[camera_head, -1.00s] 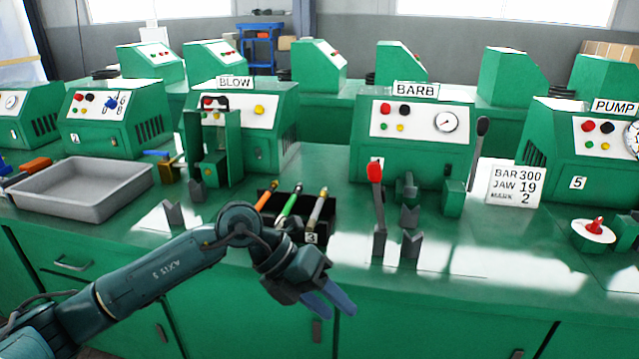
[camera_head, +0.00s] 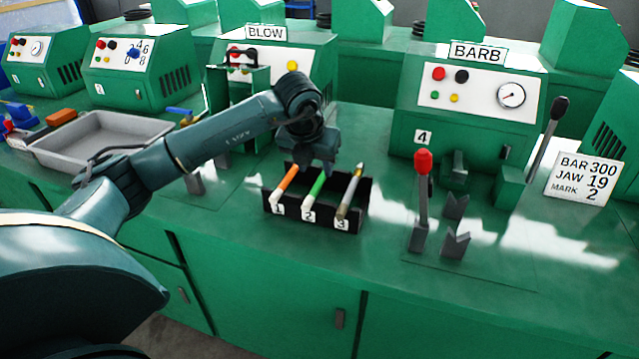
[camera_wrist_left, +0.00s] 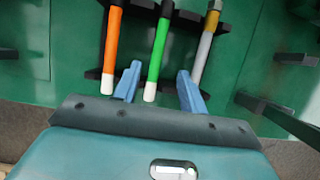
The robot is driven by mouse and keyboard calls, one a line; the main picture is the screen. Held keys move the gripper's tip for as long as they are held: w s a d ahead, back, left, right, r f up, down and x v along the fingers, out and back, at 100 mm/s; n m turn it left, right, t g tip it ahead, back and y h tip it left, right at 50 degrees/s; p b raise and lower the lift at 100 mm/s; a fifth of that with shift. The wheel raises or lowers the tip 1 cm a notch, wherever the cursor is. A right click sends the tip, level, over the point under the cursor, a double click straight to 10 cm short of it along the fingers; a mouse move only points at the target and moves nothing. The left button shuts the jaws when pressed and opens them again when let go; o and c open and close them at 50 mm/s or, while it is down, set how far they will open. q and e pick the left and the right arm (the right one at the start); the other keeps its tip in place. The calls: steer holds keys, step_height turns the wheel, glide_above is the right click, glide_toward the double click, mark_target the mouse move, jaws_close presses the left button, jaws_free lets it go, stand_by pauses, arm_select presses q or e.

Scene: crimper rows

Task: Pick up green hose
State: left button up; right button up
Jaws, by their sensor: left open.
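The green hose (camera_head: 316,189) lies in the middle slot, marked 2, of a black rack (camera_head: 324,226) on the green bench, between an orange hose (camera_head: 286,182) and a grey one (camera_head: 349,195). My left gripper (camera_head: 318,165) is above the back of the rack, pointing down, its fingers partly hidden in the head view. In the left wrist view the left gripper (camera_wrist_left: 158,88) is open, one blue finger on each side of the green hose (camera_wrist_left: 158,52), its white end near the fingers. Contact cannot be told. My right gripper is not in view.
A grey tray (camera_head: 60,152) sits left on the bench. The BARB machine (camera_head: 470,110), with a red-knobbed lever (camera_head: 423,190) and grey V-blocks (camera_head: 455,243) before it, stands right of the rack. The BLOW machine (camera_head: 285,75) stands behind. Bench front of the rack is clear.

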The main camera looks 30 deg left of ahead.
mark_target(318, 183)
arm_select(q)
steer(key=shift+p+x, duration=0.3)
steer(key=shift+x, duration=2.9)
steer(key=shift+a, duration=0.2)
steer(key=shift+r, duration=0.1)
jaws_close()
